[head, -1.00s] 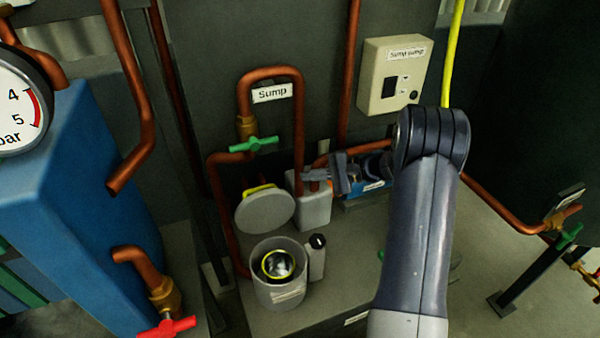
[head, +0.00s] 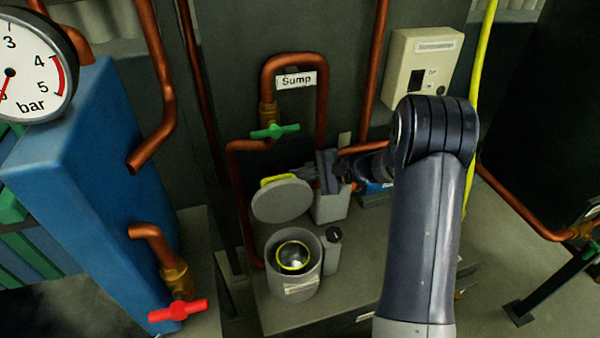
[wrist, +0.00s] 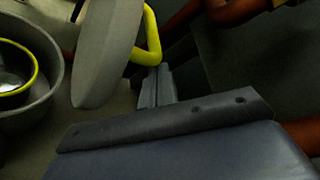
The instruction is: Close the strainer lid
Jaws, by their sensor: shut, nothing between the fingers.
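The strainer is a grey round pot (head: 304,287) with an open top and a yellow ring around its inner basket (head: 293,257). Its grey disc lid (head: 282,201) stands open and tilted back behind the pot, with a yellow handle (head: 279,180) on its back. My gripper (head: 298,172) is behind the lid's right side. In the wrist view, my gripper (wrist: 159,70) is shut and empty, its fingertips close to the lower end of the yellow handle (wrist: 152,35). I cannot tell if they touch it. The lid (wrist: 105,55) hides part of the space beyond.
A copper pipe loop with a green valve handle (head: 275,131) rises behind the lid. A grey box (head: 332,206) stands right of the lid, and a small canister (head: 333,250) right of the pot. A blue tank (head: 95,190) is at left.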

